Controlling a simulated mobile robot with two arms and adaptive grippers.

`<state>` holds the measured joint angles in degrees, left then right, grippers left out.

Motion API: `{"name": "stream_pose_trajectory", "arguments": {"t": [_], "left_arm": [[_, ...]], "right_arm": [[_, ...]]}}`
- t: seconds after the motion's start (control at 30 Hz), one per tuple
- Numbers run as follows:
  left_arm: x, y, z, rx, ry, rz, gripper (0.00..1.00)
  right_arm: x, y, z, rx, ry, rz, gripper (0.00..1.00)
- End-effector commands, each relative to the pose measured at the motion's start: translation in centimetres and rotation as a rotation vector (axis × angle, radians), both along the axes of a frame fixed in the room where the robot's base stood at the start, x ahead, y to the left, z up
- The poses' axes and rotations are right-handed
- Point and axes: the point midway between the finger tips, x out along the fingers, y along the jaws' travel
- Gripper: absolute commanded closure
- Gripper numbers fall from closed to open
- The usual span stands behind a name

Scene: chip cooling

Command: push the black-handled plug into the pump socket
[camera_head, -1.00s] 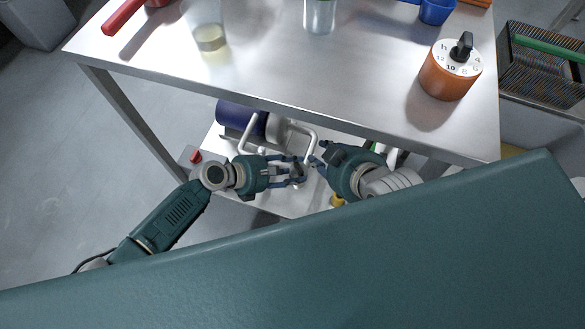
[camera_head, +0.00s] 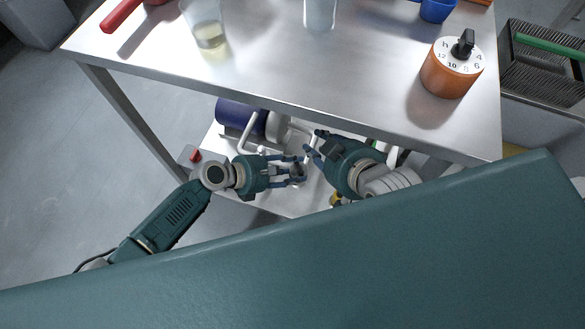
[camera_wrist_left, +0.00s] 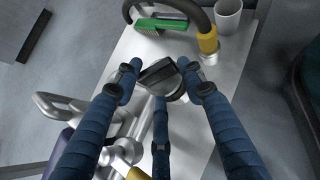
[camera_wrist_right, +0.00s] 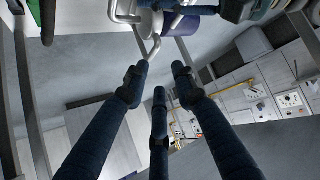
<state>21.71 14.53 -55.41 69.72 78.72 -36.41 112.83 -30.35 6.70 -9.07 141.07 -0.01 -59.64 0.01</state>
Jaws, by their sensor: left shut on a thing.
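My left gripper (camera_head: 298,172) is above the lower shelf, shut on the black-handled plug. In the left wrist view, the plug's black handle (camera_wrist_left: 160,77) shows between the fingertips, tilted, with a grey part at its right side. The pump (camera_head: 242,117), a blue cylinder with pale pipes, lies on the shelf behind the left gripper; its pipes (camera_wrist_left: 72,112) also show at lower left in the left wrist view. I cannot make out the socket. My right gripper (camera_head: 314,143) is open and empty, close to the right of the left gripper; its spread fingers (camera_wrist_right: 158,84) show in its wrist view.
The steel table (camera_head: 290,75) overhangs the shelf (camera_head: 300,205). An orange timer (camera_head: 450,75) and a glass beaker (camera_head: 208,38) stand on it. A black hose with a yellow fitting (camera_wrist_left: 208,42), a green brush (camera_wrist_left: 160,26) and a white cup (camera_wrist_left: 228,16) are on the shelf.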

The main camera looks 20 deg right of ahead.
Motion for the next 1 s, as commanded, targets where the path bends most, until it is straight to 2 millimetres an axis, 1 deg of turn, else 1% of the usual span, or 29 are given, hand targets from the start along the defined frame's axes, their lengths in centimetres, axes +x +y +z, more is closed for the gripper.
{"name": "stream_pose_trajectory", "arguments": {"t": [0.67,0.7,0.77,0.8,1.0], "left_arm": [[0.0,0.0,-0.4,0.0,0.0,0.0,1.0],[0.0,0.0,-0.4,0.0,0.0,0.0,0.58],[0.0,0.0,-0.4,0.001,0.001,0.001,0.46],[0.0,0.0,-0.5,0.001,0.001,0.001,0.38],[-0.1,0.1,-0.5,0.002,0.002,0.0,0.38]], "right_arm": [[1.2,0.6,1.1,0.019,-0.066,0.004,0.73],[1.2,0.6,1.2,0.02,-0.071,0.004,0.73],[1.3,0.6,1.4,0.021,-0.075,0.004,0.73],[1.3,0.6,1.4,0.021,-0.076,0.004,0.73],[1.3,0.6,1.3,0.021,-0.074,0.004,0.73]]}}
